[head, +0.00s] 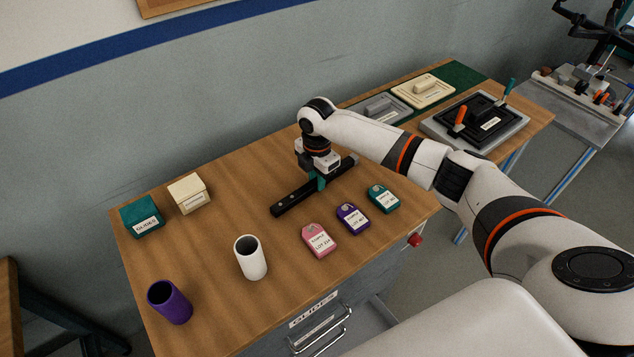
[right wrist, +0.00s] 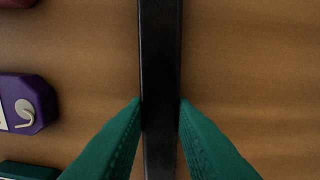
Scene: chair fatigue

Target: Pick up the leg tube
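The leg tube appears to be the long black bar (head: 294,200) lying on the wooden table, running from front left to back right, with a few light spots along it. My right gripper (head: 319,183) points down at the bar's middle. In the right wrist view its green fingers (right wrist: 160,108) stand on either side of the black bar (right wrist: 161,50), their tips against its sides with no clear gap. The bar looks to be still on or very close to the table. My left gripper is not in view.
Pink (head: 319,240), purple (head: 352,217) and teal (head: 383,199) tags lie in front of the bar. A white cup (head: 250,258), a purple cup (head: 169,302) and two small boxes (head: 142,217) stand left. A black plate fixture (head: 476,122) sits at the right end.

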